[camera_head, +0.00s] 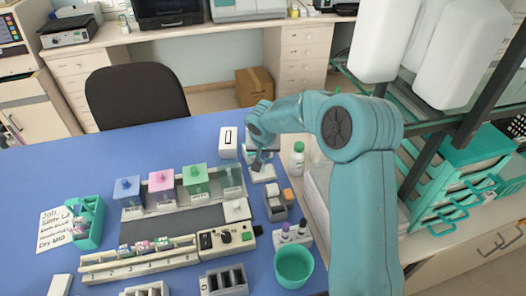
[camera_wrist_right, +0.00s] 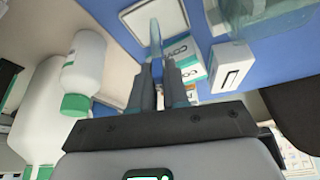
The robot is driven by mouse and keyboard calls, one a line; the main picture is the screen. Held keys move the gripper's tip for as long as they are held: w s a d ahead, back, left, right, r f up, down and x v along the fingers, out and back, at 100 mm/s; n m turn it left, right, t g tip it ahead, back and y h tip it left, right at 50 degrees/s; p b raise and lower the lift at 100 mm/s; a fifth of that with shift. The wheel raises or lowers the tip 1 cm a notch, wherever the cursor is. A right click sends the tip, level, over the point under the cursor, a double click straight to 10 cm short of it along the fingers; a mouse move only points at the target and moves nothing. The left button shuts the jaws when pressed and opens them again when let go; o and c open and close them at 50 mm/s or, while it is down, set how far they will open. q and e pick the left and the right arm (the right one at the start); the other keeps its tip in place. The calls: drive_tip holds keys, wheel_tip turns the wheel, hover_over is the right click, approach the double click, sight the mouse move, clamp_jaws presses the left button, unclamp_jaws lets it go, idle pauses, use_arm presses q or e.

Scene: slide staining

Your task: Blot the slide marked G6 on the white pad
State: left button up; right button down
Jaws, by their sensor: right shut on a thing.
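My right gripper (camera_head: 257,163) is at the back right of the blue table, above the white pad (camera_head: 265,175). In the right wrist view its two dark fingers (camera_wrist_right: 162,82) are shut on a thin, clear bluish slide (camera_wrist_right: 155,38), which sticks out beyond the fingertips. The slide's marking is not readable. The white pad (camera_wrist_right: 125,12) shows behind the slide in that view; whether they touch, I cannot tell. My left gripper is not in view.
Staining jars with blue, pink and green lids (camera_head: 163,181) stand left of the pad. A white box (camera_head: 228,142) is just left of my right gripper, and a green-capped bottle (camera_head: 297,158) is to its right. A teal cup (camera_head: 293,267) stands in front. The table's back left is clear.

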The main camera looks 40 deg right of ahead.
use_arm(q)
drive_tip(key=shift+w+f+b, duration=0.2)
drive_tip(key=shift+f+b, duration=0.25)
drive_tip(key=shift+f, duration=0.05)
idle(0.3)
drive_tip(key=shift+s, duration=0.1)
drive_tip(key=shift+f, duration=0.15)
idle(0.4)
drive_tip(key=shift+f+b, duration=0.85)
drive_tip(key=shift+b, duration=0.15)
idle(5.5)
